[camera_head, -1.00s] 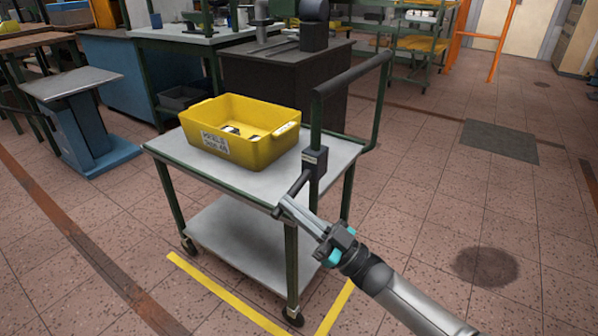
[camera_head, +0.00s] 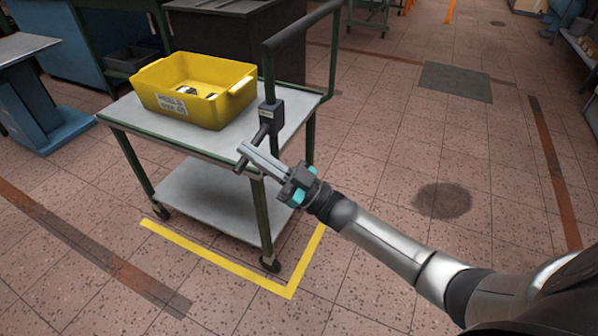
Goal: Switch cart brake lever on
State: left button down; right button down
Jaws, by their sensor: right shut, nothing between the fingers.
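The cart (camera_head: 163,119) has a green frame and grey shelves. A black brake box (camera_head: 270,115) is fixed on the post under its handle bar. The dark brake lever (camera_head: 262,131) slants down and left from this box. My right gripper (camera_head: 244,149) is shut and empty. Its fingers cross the lever in this view and hide part of it; a dark end shows just below the fingertips. I cannot tell whether they touch. My left gripper is not in view.
A yellow bin (camera_head: 210,115) with a label and small items inside stands on the cart's top. Yellow floor tape (camera_head: 222,262) runs around the cart's front corner. The tiled floor to the right is open, with a dark mat (camera_head: 455,82).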

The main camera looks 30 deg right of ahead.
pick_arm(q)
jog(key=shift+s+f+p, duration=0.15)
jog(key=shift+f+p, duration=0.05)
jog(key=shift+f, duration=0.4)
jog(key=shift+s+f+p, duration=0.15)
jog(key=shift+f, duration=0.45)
pick_arm(e)
jog(key=v, duration=0.9)
jog(key=shift+s+d, duration=0.25)
jog(key=shift+d, duration=0.25)
